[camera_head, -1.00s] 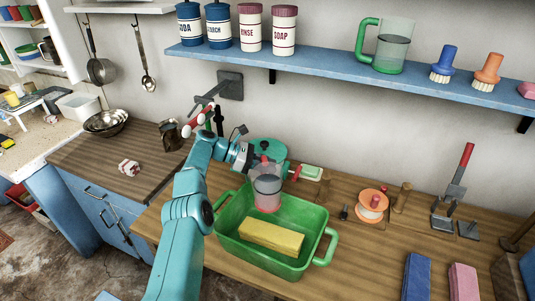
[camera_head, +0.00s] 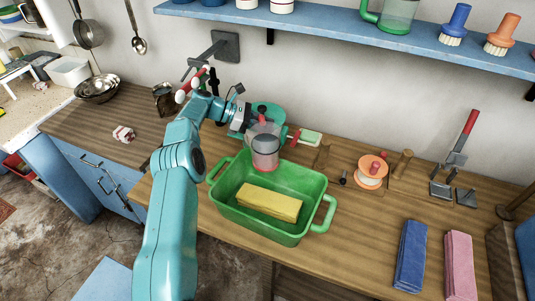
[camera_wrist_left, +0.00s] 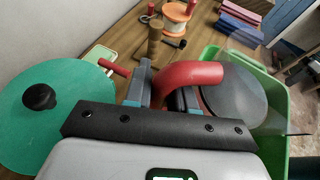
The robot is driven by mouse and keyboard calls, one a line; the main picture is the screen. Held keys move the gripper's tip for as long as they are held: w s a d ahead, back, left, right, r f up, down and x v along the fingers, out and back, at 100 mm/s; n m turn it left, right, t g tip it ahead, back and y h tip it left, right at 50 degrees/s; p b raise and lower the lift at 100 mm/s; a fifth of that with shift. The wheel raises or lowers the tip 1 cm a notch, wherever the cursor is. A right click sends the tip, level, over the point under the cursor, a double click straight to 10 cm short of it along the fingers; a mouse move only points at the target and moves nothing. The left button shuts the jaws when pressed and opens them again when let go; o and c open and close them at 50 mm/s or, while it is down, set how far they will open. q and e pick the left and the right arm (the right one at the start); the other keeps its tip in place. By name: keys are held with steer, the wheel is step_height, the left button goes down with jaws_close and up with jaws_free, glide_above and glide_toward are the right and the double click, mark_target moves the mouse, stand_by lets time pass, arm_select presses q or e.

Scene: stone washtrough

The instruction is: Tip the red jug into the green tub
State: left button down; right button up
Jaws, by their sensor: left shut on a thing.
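The red jug (camera_head: 265,153) has clear sides, a red handle and grey contents. It hangs about upright above the back part of the green tub (camera_head: 262,228). My left gripper (camera_head: 250,128) is shut on the jug's red handle (camera_wrist_left: 192,75), which the left wrist view shows between the fingers (camera_wrist_left: 160,92). The grey contents (camera_wrist_left: 232,92) still show inside the jug. A yellow block (camera_head: 269,203) lies in the tub. My right gripper is in neither view.
A round green lid with a black knob (camera_wrist_left: 38,98) lies close behind the jug. An orange spool (camera_head: 371,170) and wooden pegs stand to the right. Blue (camera_head: 411,255) and pink (camera_head: 458,265) folded cloths lie at the front right. A blue shelf (camera_head: 330,32) runs above.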

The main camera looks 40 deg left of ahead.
mark_target(260, 114)
arm_select(q)
steer(key=shift+s+a+r+m, duration=0.1)
steer(key=shift+r+m, duration=0.2)
steer(key=shift+r, duration=0.35)
steer(key=shift+r+m+y+b, duration=0.3)
steer(key=shift+r, duration=0.05)
steer(key=shift+t, duration=0.3)
steer(key=shift+a, duration=0.1)
steer(key=shift+r, duration=0.15)
steer(key=shift+r+m+b, duration=0.15)
steer(key=shift+m+b, duration=0.15)
steer(key=shift+b, duration=0.5)
steer(key=shift+s+d+r+m+t+y+b, duration=0.25)
steer(key=shift+r+y+b, duration=0.25)
steer(key=shift+b, duration=0.25)
steer(key=shift+w+r, duration=0.1)
steer(key=shift+w, duration=0.05)
steer(key=shift+r, duration=0.1)
